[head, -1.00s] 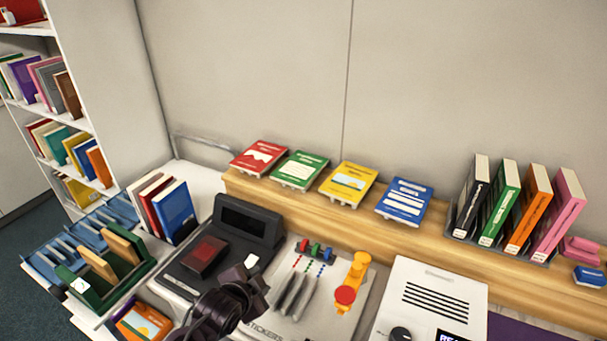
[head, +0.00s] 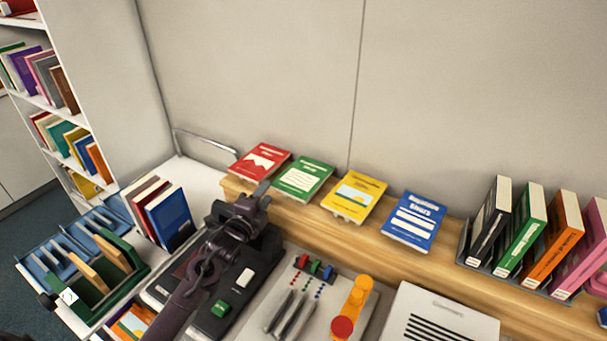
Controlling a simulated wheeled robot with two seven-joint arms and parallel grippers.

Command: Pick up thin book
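Several thin books lie tilted face-up on the wooden ledge (head: 300,213): a red book (head: 262,160), a green book (head: 304,178), a yellow book (head: 354,196) and a blue book (head: 414,221). The frames do not show which one the task means. My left gripper (head: 262,189) is at the ledge's front edge, just below the red and green books in the picture. Its fingers are small and dark, and their gap is unclear. I see nothing held in it. My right gripper is out of view.
Upright thick books (head: 522,230) stand in a rack on the ledge's right. Below the ledge are a black device (head: 237,285), a panel with an orange lever (head: 355,300) and a white box (head: 440,318). A green rack (head: 125,278) and upright books (head: 168,222) are at left.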

